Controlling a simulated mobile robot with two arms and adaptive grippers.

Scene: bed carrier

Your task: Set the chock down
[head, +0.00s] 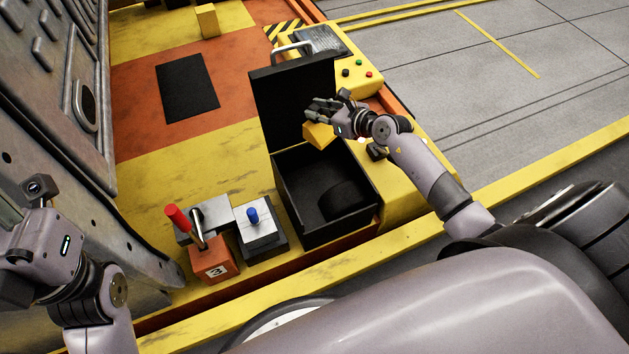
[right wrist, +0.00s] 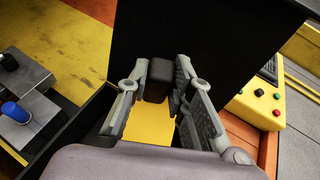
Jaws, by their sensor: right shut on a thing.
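My right gripper (head: 318,112) is shut on a yellow chock (head: 319,135). It holds the chock above an open black box (head: 330,228), in front of its raised lid (head: 285,95). In the right wrist view, the fingers (right wrist: 160,82) close around a black part above the yellow chock (right wrist: 150,128). The chock's underside is hidden there. Part of my left arm shows at the left edge of the head view, but its fingers cannot be made out clearly. A similar yellow block (head: 208,20) sits on the deck at the back.
Left of the box stand a red-handled lever on an orange block (head: 213,262) and a grey block with a blue knob (head: 253,217). A yellow button panel (head: 352,68) stands behind the box. A black mat (head: 187,88) lies on the open orange deck.

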